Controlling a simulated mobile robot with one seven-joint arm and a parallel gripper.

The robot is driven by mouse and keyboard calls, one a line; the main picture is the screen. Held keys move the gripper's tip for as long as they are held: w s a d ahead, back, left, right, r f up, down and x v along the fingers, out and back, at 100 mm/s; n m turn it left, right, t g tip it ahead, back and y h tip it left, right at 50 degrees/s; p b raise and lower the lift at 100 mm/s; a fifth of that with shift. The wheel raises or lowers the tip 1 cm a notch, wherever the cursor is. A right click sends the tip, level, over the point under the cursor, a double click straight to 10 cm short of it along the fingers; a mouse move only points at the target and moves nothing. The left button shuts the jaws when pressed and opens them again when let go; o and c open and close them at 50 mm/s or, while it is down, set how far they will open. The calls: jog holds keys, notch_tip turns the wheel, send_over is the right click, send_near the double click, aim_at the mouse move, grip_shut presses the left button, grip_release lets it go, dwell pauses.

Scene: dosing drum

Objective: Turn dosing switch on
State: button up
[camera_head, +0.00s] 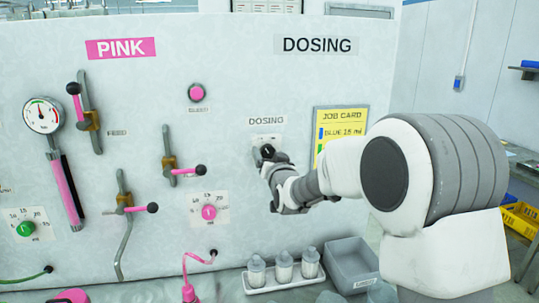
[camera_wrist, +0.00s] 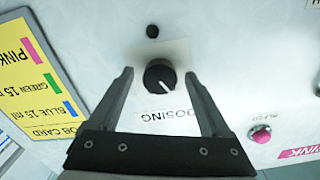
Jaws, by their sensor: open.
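The dosing switch (camera_wrist: 160,76) is a round black knob with a white pointer line, on a pale plate on the white panel, with the label DOSING by it. In the wrist view the picture is turned over, and the pointer runs toward the lower right. In the head view the switch (camera_head: 267,151) is partly hidden by my gripper (camera_head: 262,165). In the wrist view my gripper (camera_wrist: 160,75) is open, with one finger on each side of the knob and a visible gap to both. I cannot tell how far the fingertips are from the panel.
A small dark round spot (camera_wrist: 152,31) lies near the switch plate. A yellow job card (camera_head: 341,130) is right of the switch. Bottles (camera_head: 284,267) and a grey bin (camera_head: 351,264) stand below.

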grip_shut()
dwell(0.4)
jog(key=shift+f+b, duration=0.1)
jog(key=shift+b, duration=0.35)
jog(key=m+b, duration=0.1)
jog(key=b, duration=0.2)
jog(key=shift+f+m, duration=0.2)
jog(key=shift+m, duration=0.2)
jog(key=m+b, duration=0.3)
jog(key=b, duration=0.2)
jog(key=shift+m, duration=0.3)
jog(key=m+b, duration=0.4)
jog(key=b, duration=0.1)
jog(key=shift+r, duration=0.1)
jog(key=shift+r+m+b, duration=0.15)
jog(key=shift+m+b, duration=1.05)
jog(key=shift+b, duration=0.2)
jog(key=shift+r, duration=0.1)
